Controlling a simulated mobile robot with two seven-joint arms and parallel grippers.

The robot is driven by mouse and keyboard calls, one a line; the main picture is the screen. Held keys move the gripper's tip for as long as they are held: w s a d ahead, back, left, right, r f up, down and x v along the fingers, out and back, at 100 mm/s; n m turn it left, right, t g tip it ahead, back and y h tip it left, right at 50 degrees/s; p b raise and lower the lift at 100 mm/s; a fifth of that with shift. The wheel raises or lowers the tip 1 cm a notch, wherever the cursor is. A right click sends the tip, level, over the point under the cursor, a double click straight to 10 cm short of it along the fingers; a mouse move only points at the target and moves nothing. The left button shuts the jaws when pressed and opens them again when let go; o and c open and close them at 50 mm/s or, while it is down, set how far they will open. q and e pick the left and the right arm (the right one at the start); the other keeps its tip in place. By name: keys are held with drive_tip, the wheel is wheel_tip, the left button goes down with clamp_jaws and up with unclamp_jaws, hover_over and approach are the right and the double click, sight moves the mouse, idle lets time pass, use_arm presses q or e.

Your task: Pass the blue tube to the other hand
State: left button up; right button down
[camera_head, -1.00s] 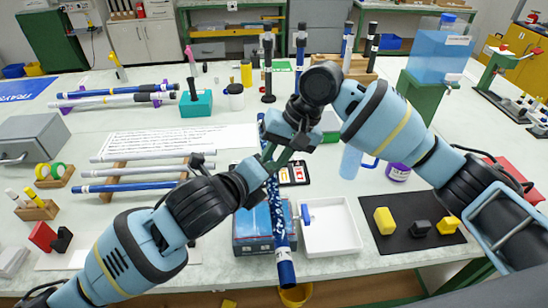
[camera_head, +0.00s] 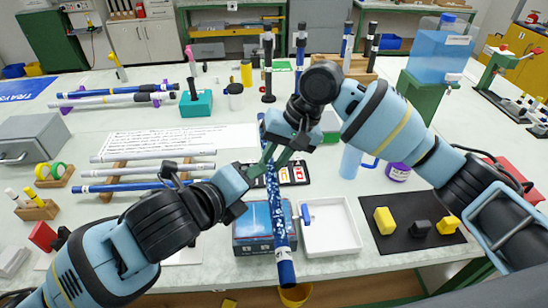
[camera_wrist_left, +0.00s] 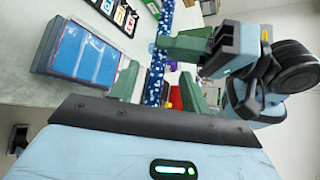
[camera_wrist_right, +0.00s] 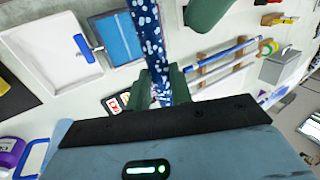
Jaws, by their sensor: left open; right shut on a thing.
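The blue tube (camera_head: 278,220), speckled white with a plain blue lower end, hangs tilted above the table, its lower end toward the front edge. My right gripper (camera_head: 281,150) is shut on its upper part; the right wrist view shows the tube (camera_wrist_right: 152,45) between the right fingers (camera_wrist_right: 159,88). My left gripper (camera_head: 261,165) is open close to the tube, just below the right one. In the left wrist view the tube (camera_wrist_left: 155,85) shows between the open left fingers (camera_wrist_left: 157,80). I cannot tell how deep it sits between them.
Below the tube are a blue-topped box (camera_head: 252,218) and a white tray (camera_head: 338,240). A dark mat (camera_head: 405,250) with yellow and black blocks lies to the right. A rack with several rods (camera_head: 150,171) is at left. A purple roll (camera_head: 398,172) stands behind the mat.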

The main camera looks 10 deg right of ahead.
use_arm(q)
drive_tip(key=v, duration=0.5)
drive_tip(key=shift+s+a+r, duration=0.2)
drive_tip(key=shift+s+a, duration=0.05)
drive_tip(key=w+a+f+n+t+y, duration=0.1)
drive_tip(key=a+f+n, duration=0.3)
drive_tip(key=f+n, duration=0.55)
drive_tip(key=w+a+f+n+t+y, duration=0.1)
drive_tip(key=a+f+n, duration=0.4)
drive_tip(key=f+n, duration=0.5)
drive_tip(key=s+a+f+n+y, duration=0.1)
drive_tip(key=s+a+f+n, duration=0.1)
drive_tip(key=f, duration=0.1)
drive_tip(key=s+a+f+n+y, duration=0.1)
drive_tip(key=s+a+f+n, duration=0.4)
drive_tip(key=f+n, duration=0.1)
drive_tip(key=shift+s+a+f+y, duration=0.2)
drive_tip(key=shift+a+f+y, duration=0.1)
drive_tip(key=shift+a+y, duration=0.1)
drive_tip(key=s+a+f+n+g+y, duration=0.1)
drive_tip(key=s+a+f+n+g, duration=0.1)
drive_tip(key=s+f, duration=0.7)
drive_tip(key=shift+s+a+f, duration=0.2)
drive_tip(key=shift+s+a, duration=0.05)
drive_tip(key=shift+s, duration=1)
